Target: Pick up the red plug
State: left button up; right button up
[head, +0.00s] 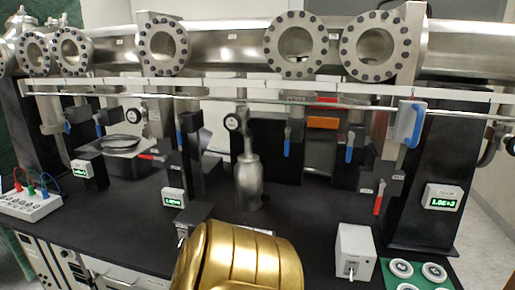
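The red plug (18,185) stands at the far left of the head view, upright in the top of a white socket box (30,206). A green plug (30,190) and a blue plug (43,190) stand beside it in the same box. Thin cables rise from the plugs. The plugs are small in the picture, so how deep they sit cannot be told. Neither my left nor my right gripper shows in this view.
The black bench top (110,222) is bare right of the socket box. A metal cylinder (249,182) stands mid-bench. A grey box (355,250) and a green mat (440,278) with round flanges are at the right. Steel vacuum pipes (220,45) and a rail (220,97) cross above.

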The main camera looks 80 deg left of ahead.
aim_at(18, 186)
jog(key=k+u, duration=0.1)
jog(key=u, duration=4.3)
jog(key=i+j, duration=0.25)
jog(key=i+j+z, duration=0.1)
jog(key=i+j, duration=0.05)
jog(key=i, duration=0.1)
